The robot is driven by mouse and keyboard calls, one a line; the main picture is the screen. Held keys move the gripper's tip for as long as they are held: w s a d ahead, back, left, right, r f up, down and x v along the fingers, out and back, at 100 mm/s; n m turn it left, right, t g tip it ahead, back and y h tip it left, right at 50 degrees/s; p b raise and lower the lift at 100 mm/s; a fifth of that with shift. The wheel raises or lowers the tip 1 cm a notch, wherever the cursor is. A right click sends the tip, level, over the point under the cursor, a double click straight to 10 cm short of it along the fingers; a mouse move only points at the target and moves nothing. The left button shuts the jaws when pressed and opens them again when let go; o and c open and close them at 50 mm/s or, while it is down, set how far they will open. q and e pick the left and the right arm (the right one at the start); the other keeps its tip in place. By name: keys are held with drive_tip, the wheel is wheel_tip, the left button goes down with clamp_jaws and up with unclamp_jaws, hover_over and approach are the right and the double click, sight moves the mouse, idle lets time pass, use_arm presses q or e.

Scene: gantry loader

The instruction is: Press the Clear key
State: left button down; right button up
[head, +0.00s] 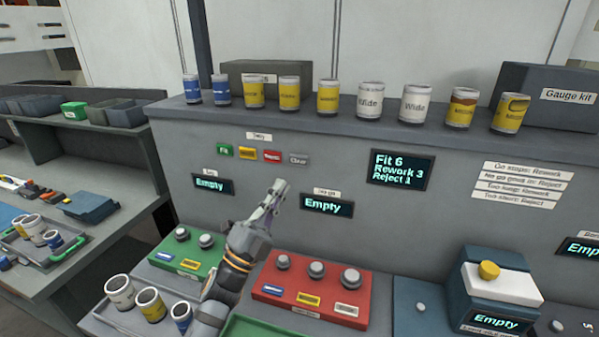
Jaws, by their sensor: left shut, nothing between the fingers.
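The grey Clear key (299,159) is the rightmost in a row on the upright grey panel (330,240). Left of it are a green key (225,150), a yellow key (248,153) and a red key (272,156). A label above the row reads Tally. My left gripper (279,186) is shut and empty, its tips pointing up, a little below and left of the Clear key in the picture. The gap in depth to the panel is hard to tell. The tally display (401,170) reads Fit 6, Rework 3, Reject 1. My right gripper is not in view.
Two small displays (326,204) and (212,184) flank my gripper and read Empty. Several cans (328,97) line the shelf above. Below are a red gauge block (312,290), a green gauge block (187,253) and a tray (100,312) with cups.

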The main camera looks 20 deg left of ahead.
sight(299, 160)
use_arm(q)
drive_tip(key=w, duration=0.9)
drive_tip(key=shift+d, duration=0.2)
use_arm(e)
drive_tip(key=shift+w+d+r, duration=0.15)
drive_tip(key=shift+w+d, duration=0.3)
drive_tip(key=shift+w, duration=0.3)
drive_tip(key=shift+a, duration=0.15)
use_arm(q)
drive_tip(key=shift+r, duration=0.1)
idle(0.5)
drive_tip(key=shift+w, duration=0.4)
drive_tip(key=shift+w, duration=0.35)
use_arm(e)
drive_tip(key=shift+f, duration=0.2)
use_arm(q)
drive_tip(key=shift+s, duration=0.1)
idle(0.5)
drive_tip(key=shift+s, duration=0.7)
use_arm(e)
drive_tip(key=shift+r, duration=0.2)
